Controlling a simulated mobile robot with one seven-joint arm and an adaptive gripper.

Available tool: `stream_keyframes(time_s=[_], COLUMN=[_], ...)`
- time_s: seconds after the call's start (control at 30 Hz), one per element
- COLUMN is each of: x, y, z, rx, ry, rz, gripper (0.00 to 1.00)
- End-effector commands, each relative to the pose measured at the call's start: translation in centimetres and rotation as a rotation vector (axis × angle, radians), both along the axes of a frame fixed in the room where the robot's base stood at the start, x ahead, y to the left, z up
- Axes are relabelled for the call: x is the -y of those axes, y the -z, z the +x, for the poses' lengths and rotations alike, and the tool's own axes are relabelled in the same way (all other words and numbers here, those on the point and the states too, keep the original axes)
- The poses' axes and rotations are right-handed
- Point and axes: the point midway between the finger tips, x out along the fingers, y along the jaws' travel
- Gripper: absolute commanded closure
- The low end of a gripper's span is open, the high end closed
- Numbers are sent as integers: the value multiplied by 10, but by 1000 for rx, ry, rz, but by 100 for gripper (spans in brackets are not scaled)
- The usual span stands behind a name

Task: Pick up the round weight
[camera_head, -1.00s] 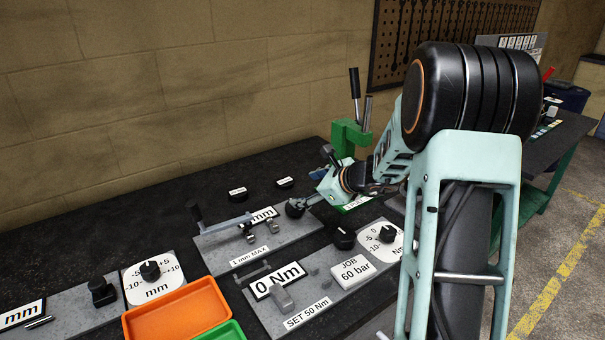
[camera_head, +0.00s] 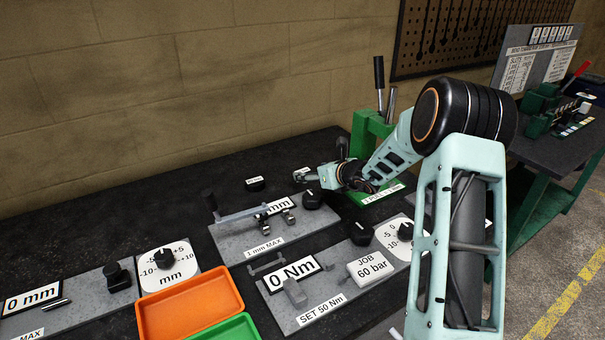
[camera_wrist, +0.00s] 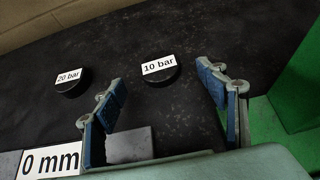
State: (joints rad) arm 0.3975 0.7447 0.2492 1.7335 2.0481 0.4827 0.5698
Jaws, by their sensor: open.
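Two black round weights stand at the back of the dark bench. The one labelled 10 bar (camera_wrist: 160,79) lies ahead of my gripper (camera_wrist: 161,78) in the wrist view, centred between the open fingers, with nothing held. In the head view my gripper (camera_head: 304,177) is low over the bench and partly hides that weight (camera_head: 300,171). The one labelled 20 bar (camera_wrist: 70,88) sits to the left, apart from the fingers; it also shows in the head view (camera_head: 255,186). I cannot tell how far the fingertips are from the 10 bar weight.
A green jack with levers (camera_head: 367,143) stands close to the right of my gripper. A grey gauge plate with clamps (camera_head: 290,237) and a 0 Nm plate (camera_head: 292,273) lie in front. An orange tray (camera_head: 190,306) is at the front left. The back left bench is clear.

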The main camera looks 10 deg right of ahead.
Motion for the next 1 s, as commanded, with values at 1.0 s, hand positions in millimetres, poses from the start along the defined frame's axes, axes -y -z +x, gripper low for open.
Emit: stream_keyframes(time_s=[1.0], x=[-18], y=[23], z=[37], rx=[-1], ry=[0], rz=[-1], gripper=[70])
